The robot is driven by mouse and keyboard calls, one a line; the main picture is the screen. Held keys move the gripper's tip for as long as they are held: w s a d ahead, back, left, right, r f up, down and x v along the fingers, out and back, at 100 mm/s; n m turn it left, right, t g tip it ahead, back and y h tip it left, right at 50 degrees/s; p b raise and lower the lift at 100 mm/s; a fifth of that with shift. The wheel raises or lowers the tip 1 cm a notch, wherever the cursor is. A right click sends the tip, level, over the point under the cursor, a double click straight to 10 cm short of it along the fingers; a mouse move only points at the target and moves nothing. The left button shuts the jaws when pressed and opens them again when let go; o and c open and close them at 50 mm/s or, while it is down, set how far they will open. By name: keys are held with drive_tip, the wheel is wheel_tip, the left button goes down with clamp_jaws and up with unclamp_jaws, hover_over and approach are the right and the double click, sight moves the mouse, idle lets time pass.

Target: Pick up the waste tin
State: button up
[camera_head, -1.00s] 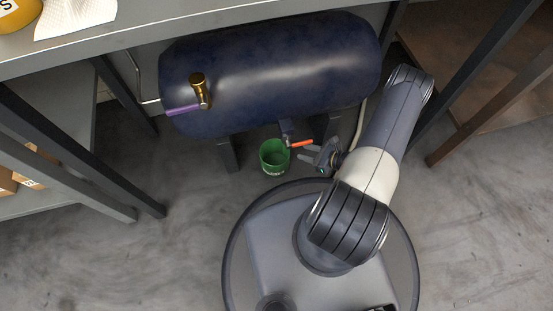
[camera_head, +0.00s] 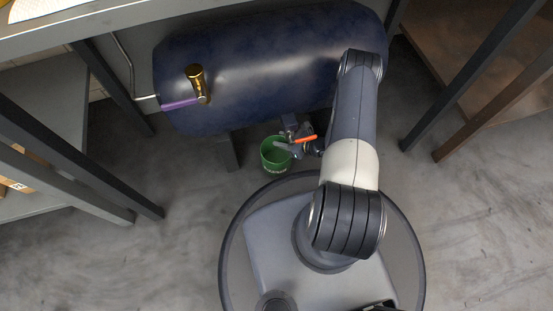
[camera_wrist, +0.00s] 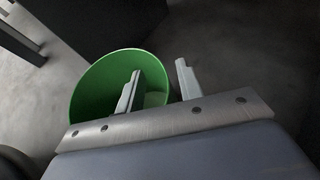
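The waste tin is a green open-topped tin (camera_head: 275,166) on the floor below the dark blue tank. In the wrist view the tin (camera_wrist: 92,88) fills the left middle and looks empty where I can see into it. My gripper (camera_head: 289,143) is at the tin's right rim in the head view. In the wrist view my gripper (camera_wrist: 158,75) is open: one finger overlaps the tin's inside, the other is right of the rim. I cannot tell whether either finger touches the wall.
The tank (camera_head: 265,70) hangs over the spot, with a support leg (camera_head: 229,151) just left of the tin. A brass fitting with a purple handle (camera_head: 180,104) is on the tank's left. Floor at lower left is clear.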

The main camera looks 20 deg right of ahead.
drive_tip(key=shift+c, duration=0.3)
clamp_jaws()
idle(0.3)
